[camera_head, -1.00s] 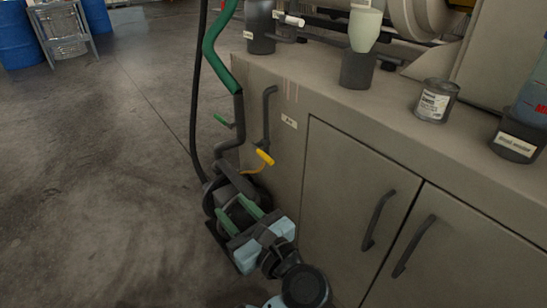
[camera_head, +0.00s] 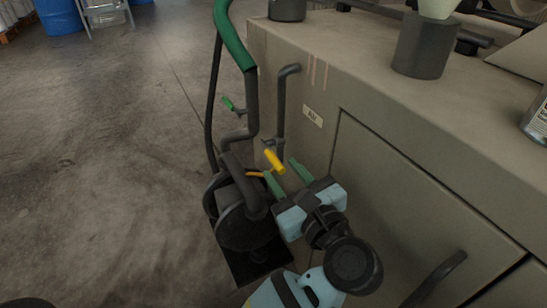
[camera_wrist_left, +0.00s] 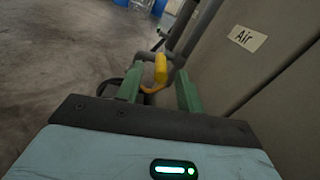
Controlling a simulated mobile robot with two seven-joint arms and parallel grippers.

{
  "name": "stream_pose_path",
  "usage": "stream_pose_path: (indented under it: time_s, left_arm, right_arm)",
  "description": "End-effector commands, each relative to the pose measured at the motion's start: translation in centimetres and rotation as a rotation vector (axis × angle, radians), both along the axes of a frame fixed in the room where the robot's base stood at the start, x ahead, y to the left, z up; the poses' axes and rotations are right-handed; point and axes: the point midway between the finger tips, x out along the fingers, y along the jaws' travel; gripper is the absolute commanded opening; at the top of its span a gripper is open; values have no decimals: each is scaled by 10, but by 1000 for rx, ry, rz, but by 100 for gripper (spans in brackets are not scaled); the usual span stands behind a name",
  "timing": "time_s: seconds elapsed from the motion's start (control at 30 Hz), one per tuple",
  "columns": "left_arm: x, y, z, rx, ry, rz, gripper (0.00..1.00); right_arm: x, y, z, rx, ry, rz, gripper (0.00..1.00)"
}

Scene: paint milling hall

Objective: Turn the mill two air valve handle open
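The yellow valve handle (camera_head: 274,161) sits on a dark grey pipe (camera_head: 281,105) at the cabinet corner, below and left of a label reading "Air" (camera_head: 313,116). A thin orange-yellow part shows just below the handle. My left gripper (camera_head: 282,174) is open, its green fingers pointing at the handle from just below it. In the left wrist view the handle (camera_wrist_left: 160,70) shows between and beyond the two fingertips (camera_wrist_left: 158,88); I see no contact. The "Air" label (camera_wrist_left: 248,38) is at upper right there. My right gripper is not in view.
A green handle (camera_head: 228,103) and a thick green hose (camera_head: 235,38) on a bent pipe are left of the valve. A dark round machine part (camera_head: 245,222) stands below, close to my left gripper. The cabinet (camera_head: 400,180) bounds the right. Open floor (camera_head: 100,160) lies left.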

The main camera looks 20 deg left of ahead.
Motion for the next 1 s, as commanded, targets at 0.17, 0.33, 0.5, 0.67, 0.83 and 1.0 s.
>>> stream_pose_path:
  time_s: [0.17, 0.33, 0.5, 0.67, 0.83, 1.0]
  left_arm:
    - [18, 22, 0, 2, -3, 1, 37]
    - [29, 36, -1, 2, -1, 0, 37]
    - [33, 42, 0, 1, -1, 0, 37]
    - [34, 42, 0, 0, 0, 0, 37]
    - [33, 41, 0, 0, 0, 0, 24]
    - [33, 41, 0, 0, 0, 0, 2]
  right_arm:
    - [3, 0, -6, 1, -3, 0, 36]
    - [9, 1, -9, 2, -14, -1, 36]
    - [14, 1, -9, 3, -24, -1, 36]
    - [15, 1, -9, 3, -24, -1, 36]
    - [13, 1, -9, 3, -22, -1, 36]
    - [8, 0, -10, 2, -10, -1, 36]
